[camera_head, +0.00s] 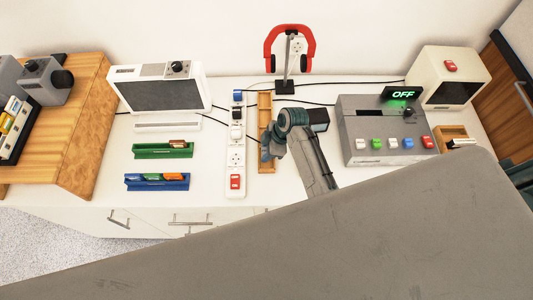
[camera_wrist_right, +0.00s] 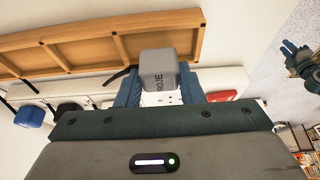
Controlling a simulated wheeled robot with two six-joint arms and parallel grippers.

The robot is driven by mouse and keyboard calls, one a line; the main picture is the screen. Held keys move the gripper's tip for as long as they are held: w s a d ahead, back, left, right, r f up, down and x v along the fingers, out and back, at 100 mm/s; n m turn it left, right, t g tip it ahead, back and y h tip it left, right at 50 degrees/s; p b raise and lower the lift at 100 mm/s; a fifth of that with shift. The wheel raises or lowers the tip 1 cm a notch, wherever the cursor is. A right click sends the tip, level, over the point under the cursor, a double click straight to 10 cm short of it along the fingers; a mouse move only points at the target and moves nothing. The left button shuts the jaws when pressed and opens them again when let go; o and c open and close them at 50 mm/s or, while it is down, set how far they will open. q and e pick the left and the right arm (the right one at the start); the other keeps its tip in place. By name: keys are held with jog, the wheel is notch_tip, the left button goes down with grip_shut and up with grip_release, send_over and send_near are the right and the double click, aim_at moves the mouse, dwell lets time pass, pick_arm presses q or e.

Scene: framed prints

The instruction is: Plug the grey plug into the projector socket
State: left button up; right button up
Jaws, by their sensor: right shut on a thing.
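My right gripper (camera_head: 267,143) is over the long wooden tray, just right of the white power strip (camera_head: 235,188). In the right wrist view it is shut on the grey plug (camera_wrist_right: 158,72), whose side carries dark letters reading "PROJE". The plug is mostly hidden in the head view. The strip has a bare socket (camera_head: 236,158) above its red switch (camera_head: 235,181). Part of the strip shows just beyond the plug in the wrist view; I cannot tell whether they touch. A small teal gripper (camera_wrist_right: 292,50), apparently my left, hangs apart at the right of the wrist view.
Blue (camera_head: 238,96) and black (camera_head: 236,113) plugs sit at the strip's far end. The wooden tray (camera_head: 265,103) lies alongside. A red headphone stand (camera_head: 289,62), a grey device reading OFF (camera_head: 365,130), a monitor (camera_head: 157,92) and green and blue racks (camera_head: 150,151) stand around.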

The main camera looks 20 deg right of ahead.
jog(key=shift+r+b, duration=0.35)
jog(key=shift+r, duration=0.2)
jog(key=s+a+r+b, duration=0.1)
jog(key=s+b, duration=0.3)
jog(key=s, duration=1.2)
jog(key=shift+a+r, duration=0.3)
jog(key=shift+a, duration=0.3)
jog(key=shift+w, duration=0.1)
